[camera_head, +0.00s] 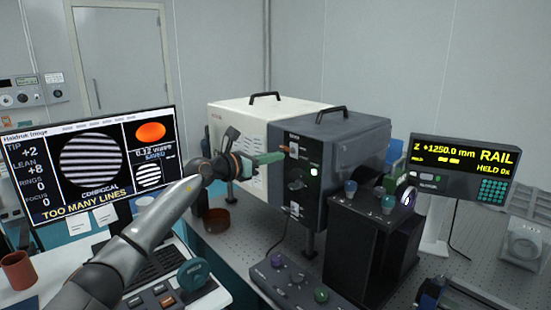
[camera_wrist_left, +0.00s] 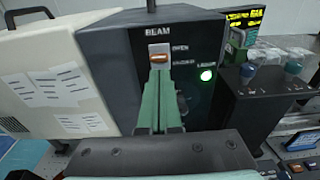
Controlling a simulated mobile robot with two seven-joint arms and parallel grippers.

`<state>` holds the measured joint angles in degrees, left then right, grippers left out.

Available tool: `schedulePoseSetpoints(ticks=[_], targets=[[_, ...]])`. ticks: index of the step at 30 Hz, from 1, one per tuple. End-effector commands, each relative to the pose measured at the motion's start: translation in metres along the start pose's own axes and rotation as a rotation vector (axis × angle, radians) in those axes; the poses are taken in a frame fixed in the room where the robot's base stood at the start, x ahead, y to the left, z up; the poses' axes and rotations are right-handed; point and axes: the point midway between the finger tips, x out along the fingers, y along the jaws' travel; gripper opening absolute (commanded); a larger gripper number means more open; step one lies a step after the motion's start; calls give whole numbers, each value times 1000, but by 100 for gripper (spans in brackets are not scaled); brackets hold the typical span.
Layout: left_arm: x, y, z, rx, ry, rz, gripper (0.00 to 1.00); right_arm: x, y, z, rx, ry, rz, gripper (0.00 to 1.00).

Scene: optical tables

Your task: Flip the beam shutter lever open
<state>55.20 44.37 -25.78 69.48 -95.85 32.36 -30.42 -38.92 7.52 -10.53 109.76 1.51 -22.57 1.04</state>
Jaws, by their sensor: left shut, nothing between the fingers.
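The shutter lever (camera_head: 286,149) is a small orange-brown bar on the front of the dark grey box marked BEAM (camera_head: 340,142). In the left wrist view the lever (camera_wrist_left: 158,58) sits on a pale plate, beside an OPEN label and a second label lower down. I cannot tell for sure which label it points to. My left gripper (camera_head: 281,156) has green fingers that are shut and empty. In the left wrist view its fingertips (camera_wrist_left: 158,72) are just below the lever; whether they touch it is unclear. My right gripper is not in view.
A black unit with knobs (camera_head: 360,235) stands to the right, before the RAIL display (camera_head: 460,168). A monitor (camera_head: 90,165) is at the left. A knob panel (camera_head: 290,280) lies on the perforated table below.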

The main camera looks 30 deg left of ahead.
Motion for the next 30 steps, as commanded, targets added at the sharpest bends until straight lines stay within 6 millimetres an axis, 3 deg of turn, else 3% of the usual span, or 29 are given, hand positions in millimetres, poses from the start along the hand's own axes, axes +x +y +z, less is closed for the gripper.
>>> schedulePoseSetpoints(ticks=[5, 12, 14, 18, 24, 30], targets=[[0, 1, -8, 0, 1, 0, 0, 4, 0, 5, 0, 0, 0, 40], [-5, 5, -45, 0, 2, -3, 0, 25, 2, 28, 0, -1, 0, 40], [-19, 6, -22, 10, -5, -1, 0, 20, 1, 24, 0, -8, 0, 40], [-43, 6, 1, 7, -2, -2, 0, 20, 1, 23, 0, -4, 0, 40], [-67, 5, 24, 3, -2, -4, 0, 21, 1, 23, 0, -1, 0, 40], [-77, 4, 35, 1, -1, -4, 0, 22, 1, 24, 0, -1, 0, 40]])
